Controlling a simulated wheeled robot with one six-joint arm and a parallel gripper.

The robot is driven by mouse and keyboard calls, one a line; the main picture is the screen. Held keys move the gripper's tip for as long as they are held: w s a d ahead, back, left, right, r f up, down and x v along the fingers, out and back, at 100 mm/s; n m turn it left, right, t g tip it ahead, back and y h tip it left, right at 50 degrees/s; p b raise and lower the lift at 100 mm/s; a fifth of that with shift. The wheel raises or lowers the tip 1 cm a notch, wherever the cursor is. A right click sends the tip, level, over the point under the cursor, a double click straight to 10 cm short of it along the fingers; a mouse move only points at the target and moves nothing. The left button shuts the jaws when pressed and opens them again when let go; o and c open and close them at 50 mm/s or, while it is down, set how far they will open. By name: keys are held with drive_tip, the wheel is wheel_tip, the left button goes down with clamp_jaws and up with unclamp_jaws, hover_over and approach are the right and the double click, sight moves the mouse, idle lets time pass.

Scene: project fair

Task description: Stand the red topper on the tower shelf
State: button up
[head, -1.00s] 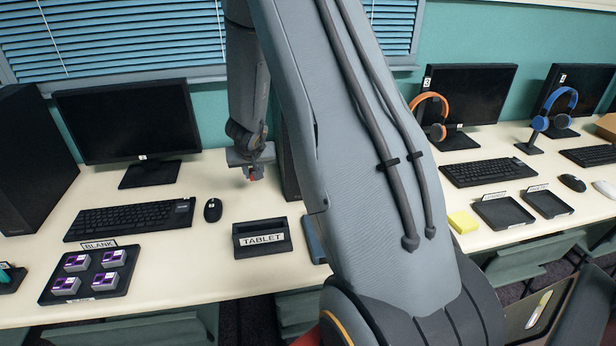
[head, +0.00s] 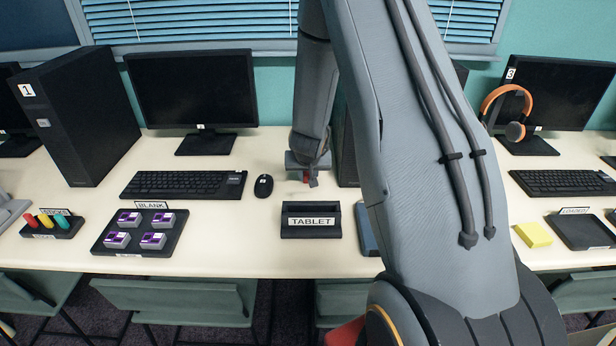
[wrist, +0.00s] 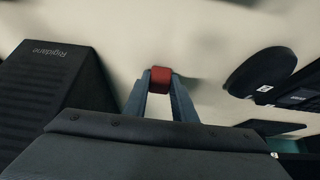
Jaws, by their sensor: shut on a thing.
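In the head view only a bit of red shows at the jaws. The tower beside the gripper (head: 348,160) is mostly hidden by my arm; a tower (wrist: 52,75) fills the left of the wrist view. I cannot make out a separate shelf on either.
A TABLET holder (head: 311,232) stands in front of the gripper. The mouse (head: 263,186) and keyboard (head: 184,184) lie to its left, with a monitor (head: 192,90) and tower 1 (head: 88,115) further left. A tray of purple blocks (head: 128,247) sits at the front.

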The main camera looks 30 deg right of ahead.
drive_tip(key=shift+f, duration=0.15)
drive_tip(key=o, duration=1)
